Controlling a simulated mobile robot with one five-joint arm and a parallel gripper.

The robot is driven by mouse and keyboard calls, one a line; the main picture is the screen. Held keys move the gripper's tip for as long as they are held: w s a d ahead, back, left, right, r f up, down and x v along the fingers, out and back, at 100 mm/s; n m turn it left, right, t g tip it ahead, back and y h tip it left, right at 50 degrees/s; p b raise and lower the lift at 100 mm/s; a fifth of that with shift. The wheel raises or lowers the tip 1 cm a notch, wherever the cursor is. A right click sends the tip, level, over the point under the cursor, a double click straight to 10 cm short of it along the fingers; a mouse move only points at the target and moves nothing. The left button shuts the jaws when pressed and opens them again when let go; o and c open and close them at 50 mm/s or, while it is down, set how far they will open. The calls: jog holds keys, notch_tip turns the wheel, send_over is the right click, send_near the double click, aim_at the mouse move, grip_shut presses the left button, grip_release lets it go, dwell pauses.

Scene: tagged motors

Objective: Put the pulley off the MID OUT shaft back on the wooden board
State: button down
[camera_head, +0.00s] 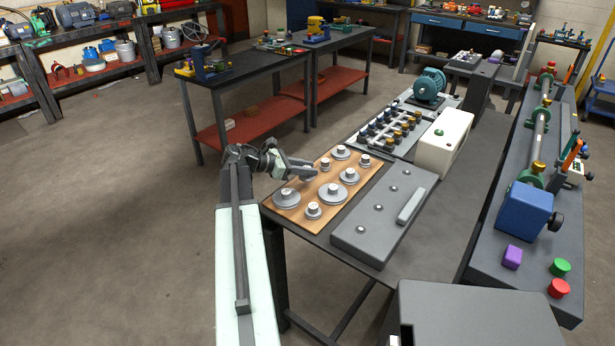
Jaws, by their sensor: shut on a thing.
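My gripper (306,165) is at the left edge of the wooden board (297,220), low over it. It is shut on a small grey pulley (308,175); the fingers and the small scale hide most of the hold. I cannot tell whether the held pulley touches the board. Several grey pulleys of different sizes sit on the board, among them a large one (287,198) at the front left and another large one (333,194) right of my gripper. No MID OUT tag can be read, so I cannot tell which shaft bears that name.
A grey box (375,225) with round studs stands right of the board. Open floor lies left of the bench.

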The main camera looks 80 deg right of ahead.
jog(key=shift+d, duration=0.75)
notch_tip(320, 180, down, 4)
jog(key=b, duration=0.4)
jog(key=shift+w+r, duration=0.1)
jog(key=shift+r, duration=0.1)
jog(key=shift+f, duration=0.15)
jog(key=c, duration=1.1)
grip_release()
